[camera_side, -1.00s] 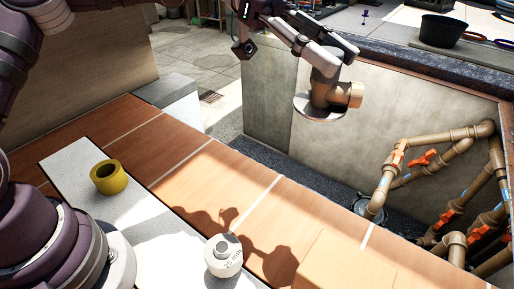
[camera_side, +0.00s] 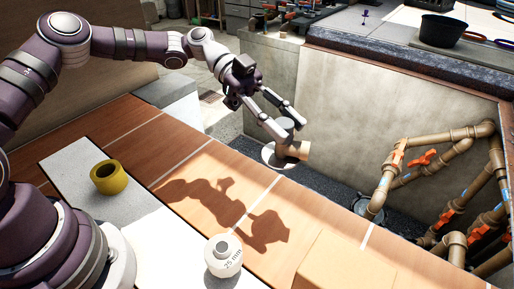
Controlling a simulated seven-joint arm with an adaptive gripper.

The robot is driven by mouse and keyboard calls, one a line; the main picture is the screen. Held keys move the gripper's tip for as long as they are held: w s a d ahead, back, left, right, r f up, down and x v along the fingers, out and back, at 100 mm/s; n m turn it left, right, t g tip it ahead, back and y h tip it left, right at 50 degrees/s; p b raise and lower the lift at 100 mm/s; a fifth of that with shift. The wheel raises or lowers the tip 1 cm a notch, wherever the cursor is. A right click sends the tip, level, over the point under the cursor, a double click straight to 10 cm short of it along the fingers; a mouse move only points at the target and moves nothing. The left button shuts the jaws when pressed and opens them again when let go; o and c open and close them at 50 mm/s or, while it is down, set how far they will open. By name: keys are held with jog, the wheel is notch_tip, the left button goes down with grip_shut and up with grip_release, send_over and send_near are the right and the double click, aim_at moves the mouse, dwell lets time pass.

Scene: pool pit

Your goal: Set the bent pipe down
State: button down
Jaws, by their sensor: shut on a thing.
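The bent pipe (camera_side: 293,148) is a tan elbow with a pale round disc at its lower left end. My gripper (camera_side: 290,128) is shut on it near its top, with one finger on each side. The pipe hangs in the air and appears above the far edge of the wooden boards, against the concrete pit wall. Its shadow falls on the boards below and to the left. The exact height and the contact points of the fingers are hard to tell.
A yellow ring (camera_side: 109,177) and a white roll marked 25 mm (camera_side: 223,256) stand on the pale board. A cardboard box (camera_side: 345,265) sits at the front. Tan pipes with orange valves (camera_side: 425,158) fill the pit's right. The wooden boards' middle (camera_side: 215,170) is clear.

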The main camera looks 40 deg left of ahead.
notch_tip(320, 180, down, 14)
jog(key=shift+r, duration=0.2)
jog(key=c, duration=0.8)
grip_release()
jog(key=shift+c, duration=0.2)
jog(key=shift+r, duration=0.1)
